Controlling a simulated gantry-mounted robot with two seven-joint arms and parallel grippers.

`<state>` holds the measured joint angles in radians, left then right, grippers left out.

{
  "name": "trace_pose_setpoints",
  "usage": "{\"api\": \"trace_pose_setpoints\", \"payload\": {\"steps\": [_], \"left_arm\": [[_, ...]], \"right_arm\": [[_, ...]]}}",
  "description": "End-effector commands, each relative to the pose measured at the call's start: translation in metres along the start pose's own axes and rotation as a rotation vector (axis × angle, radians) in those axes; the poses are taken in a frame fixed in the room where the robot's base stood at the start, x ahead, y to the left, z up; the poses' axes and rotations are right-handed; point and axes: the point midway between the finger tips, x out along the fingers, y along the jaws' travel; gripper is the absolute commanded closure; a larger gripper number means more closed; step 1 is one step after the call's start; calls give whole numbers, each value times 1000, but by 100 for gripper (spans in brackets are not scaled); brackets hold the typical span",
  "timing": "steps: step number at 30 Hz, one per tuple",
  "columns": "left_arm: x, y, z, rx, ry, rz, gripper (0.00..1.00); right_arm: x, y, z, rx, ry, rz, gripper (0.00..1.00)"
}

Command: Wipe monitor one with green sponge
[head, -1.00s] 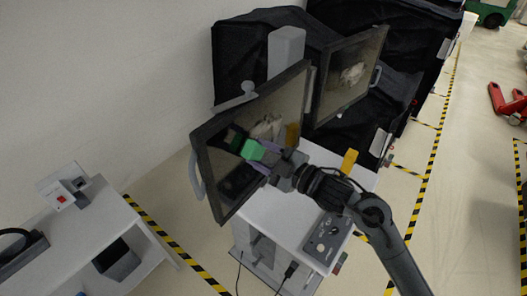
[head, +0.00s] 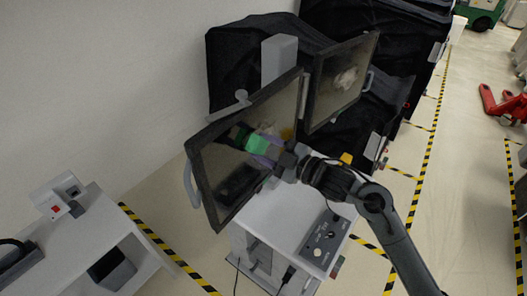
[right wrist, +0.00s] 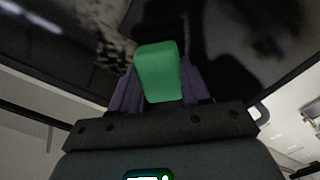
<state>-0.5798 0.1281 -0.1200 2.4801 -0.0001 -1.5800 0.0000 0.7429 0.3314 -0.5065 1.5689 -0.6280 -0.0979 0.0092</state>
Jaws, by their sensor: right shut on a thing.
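The nearer monitor (head: 228,185) is a dark screen in a black frame, tilted in the head view. A second monitor (head: 335,95) stands behind it to the right. No label shows which is monitor one. My right gripper (head: 266,147) is shut on the green sponge (head: 256,144), held in front of the nearer screen. The sponge's reflection shows beside it; I cannot tell if they touch. In the right wrist view, the sponge (right wrist: 158,68) sits between the purple fingers of my right gripper (right wrist: 158,92), facing the dark screen. My left gripper is not in view.
A white cart (head: 285,222) with a control panel (head: 322,243) stands below the nearer monitor. Black-covered carts (head: 232,62) stand behind. A white table (head: 98,232) is at the lower left. Striped floor tape (head: 425,140) and a red pallet jack (head: 500,105) are at the right.

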Motion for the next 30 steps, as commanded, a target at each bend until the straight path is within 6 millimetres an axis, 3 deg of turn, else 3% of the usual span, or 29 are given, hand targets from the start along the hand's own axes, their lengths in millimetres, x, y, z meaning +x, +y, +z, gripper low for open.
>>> {"api": "trace_pose_setpoints", "payload": {"steps": [6, 9, 30], "left_arm": [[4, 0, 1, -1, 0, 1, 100], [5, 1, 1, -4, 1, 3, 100], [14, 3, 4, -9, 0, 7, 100]], "right_arm": [[0, 17, 19, 4, -17, 14, 89], [1, 23, 23, 3, -16, 16, 94], [-1, 51, 50, 1, -17, 17, 94]]}}
